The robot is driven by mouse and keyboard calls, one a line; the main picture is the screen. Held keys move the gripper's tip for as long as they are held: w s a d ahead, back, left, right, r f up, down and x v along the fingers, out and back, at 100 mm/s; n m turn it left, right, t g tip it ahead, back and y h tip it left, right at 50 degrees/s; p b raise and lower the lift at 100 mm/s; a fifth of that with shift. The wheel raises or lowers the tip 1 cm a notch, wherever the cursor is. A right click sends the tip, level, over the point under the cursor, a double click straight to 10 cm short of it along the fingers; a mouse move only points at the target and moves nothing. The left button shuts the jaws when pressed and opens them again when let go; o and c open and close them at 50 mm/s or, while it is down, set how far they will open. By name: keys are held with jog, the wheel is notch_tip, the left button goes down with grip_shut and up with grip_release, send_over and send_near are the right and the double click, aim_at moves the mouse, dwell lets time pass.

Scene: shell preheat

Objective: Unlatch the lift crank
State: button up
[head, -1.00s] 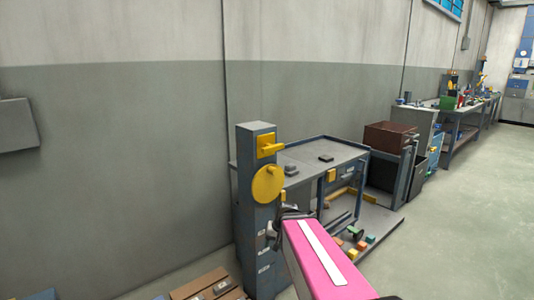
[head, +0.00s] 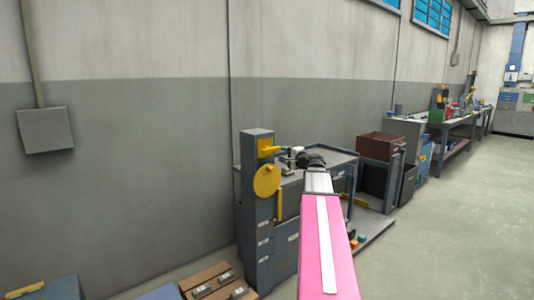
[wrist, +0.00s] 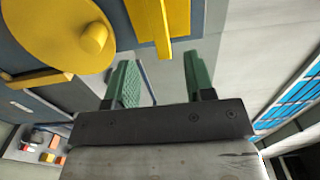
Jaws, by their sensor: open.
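The crank is a round yellow disc (head: 267,180) on the front of a blue-grey post (head: 258,215). A yellow latch piece (head: 266,149) sits above it on the post. In the wrist view the disc (wrist: 60,30) with its round knob (wrist: 94,38) fills the upper left. The yellow latch bar (wrist: 150,22) is at the top centre, beyond the fingertips. My gripper (head: 283,153) is at latch height, just right of the post. In the wrist view its green fingers (wrist: 157,75) are apart and empty. I cannot tell whether a finger touches the latch.
A grey workbench (head: 330,157) stands behind my arm, to the right of the post. A brown bin (head: 381,146) is beyond it. The floor at right (head: 450,220) is clear.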

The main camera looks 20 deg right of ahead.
aim_at(272, 151)
jog(key=x, duration=1)
jog(key=shift+f, duration=0.1)
grip_shut()
